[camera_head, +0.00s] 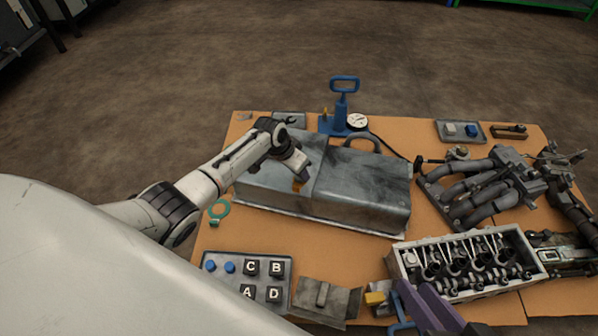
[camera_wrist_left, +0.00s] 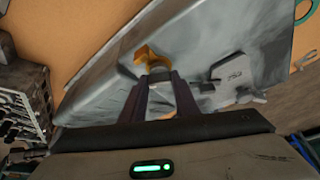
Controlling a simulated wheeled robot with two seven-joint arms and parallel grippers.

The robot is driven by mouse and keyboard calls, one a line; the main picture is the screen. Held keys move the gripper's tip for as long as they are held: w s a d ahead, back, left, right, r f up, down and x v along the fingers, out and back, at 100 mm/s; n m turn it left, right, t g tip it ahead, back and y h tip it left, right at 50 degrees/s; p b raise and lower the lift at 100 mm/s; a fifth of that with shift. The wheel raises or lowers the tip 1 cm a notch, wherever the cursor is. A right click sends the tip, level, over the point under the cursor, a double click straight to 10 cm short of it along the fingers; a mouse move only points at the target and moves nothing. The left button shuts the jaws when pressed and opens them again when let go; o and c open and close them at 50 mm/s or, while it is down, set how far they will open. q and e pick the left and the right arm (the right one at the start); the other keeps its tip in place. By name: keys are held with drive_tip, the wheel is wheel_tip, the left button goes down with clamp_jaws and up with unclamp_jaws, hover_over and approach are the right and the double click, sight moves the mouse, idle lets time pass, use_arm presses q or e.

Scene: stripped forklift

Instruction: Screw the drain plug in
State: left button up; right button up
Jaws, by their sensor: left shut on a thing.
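The grey metal oil pan (camera_head: 365,185) lies on the table. My left gripper (camera_head: 300,176) reaches over it from the left. In the left wrist view its two dark fingers (camera_wrist_left: 159,82) are shut on the brass-yellow drain plug (camera_wrist_left: 146,56), against the pan's grey surface (camera_wrist_left: 205,45). The plug also shows as a small orange spot (camera_head: 298,186) under the gripper in the head view. I cannot tell how deep the plug sits. My right gripper's purple fingers (camera_head: 428,302) show at the bottom edge; their gap is unclear.
A blue hand pump with a gauge (camera_head: 342,112) stands behind the pan. A tray of lettered blocks (camera_head: 247,275) is at front left. The cylinder head (camera_head: 465,265) and manifold pipes (camera_head: 480,190) fill the right. A yellow-ended item (camera_head: 375,298) lies near my right gripper.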

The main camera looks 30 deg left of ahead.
use_arm(q)
drive_tip(key=shift+m, duration=0.4)
drive_tip(key=m, duration=0.2)
drive_tip(key=m+g+h, duration=0.1)
drive_tip(key=m, duration=0.1)
drive_tip(key=shift+w+a+h, duration=0.1)
drive_tip(key=shift+h, duration=0.2)
drive_tip(key=shift+f+m+g+h, duration=0.1)
drive_tip(key=shift+m+g+h, duration=0.2)
drive_tip(key=shift+m, duration=0.7)
drive_tip(key=o, duration=0.9)
wheel_tip(320, 180, up, 5)
drive_tip(key=p, duration=0.4)
drive_tip(key=shift+f, duration=0.15)
drive_tip(key=shift+f, duration=0.1)
